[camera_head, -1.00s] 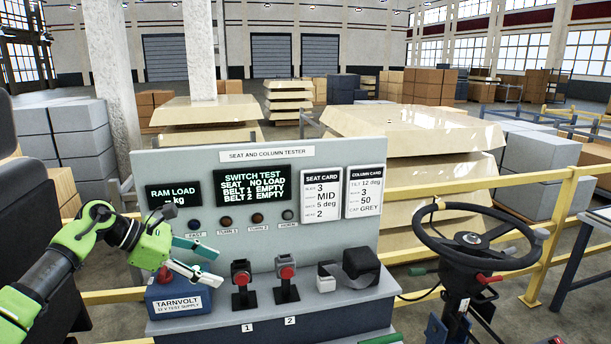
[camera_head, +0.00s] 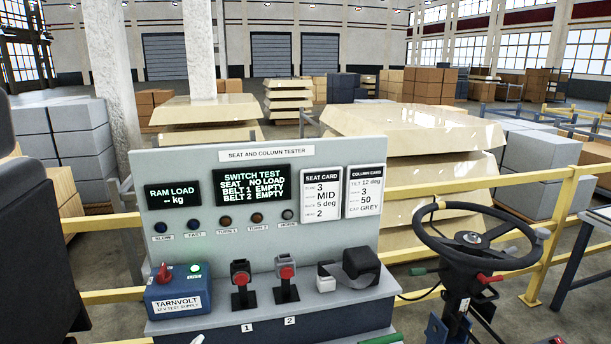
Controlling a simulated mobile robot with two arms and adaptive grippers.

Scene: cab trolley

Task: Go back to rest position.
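My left arm is out of the picture except for a small pale sliver at the bottom edge, which looks like a fingertip of my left gripper (camera_head: 197,340). A green-and-white sliver at the bottom edge, right of centre, looks like the tip of my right gripper (camera_head: 384,339). Too little of either shows to tell open from shut. The seat and column tester (camera_head: 330,235) stands in front of me with nothing of mine over it. Its blue Tarnvolt supply box (camera_head: 179,304) is in full view, with a red knob and a lit green button.
Buckle stands 1 (camera_head: 243,299) and 2 (camera_head: 286,292) and a black strap (camera_head: 361,265) are on the tester's shelf. A steering wheel on its column (camera_head: 472,238) stands at right, before a yellow rail (camera_head: 558,235). A dark seat (camera_head: 35,250) is at left.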

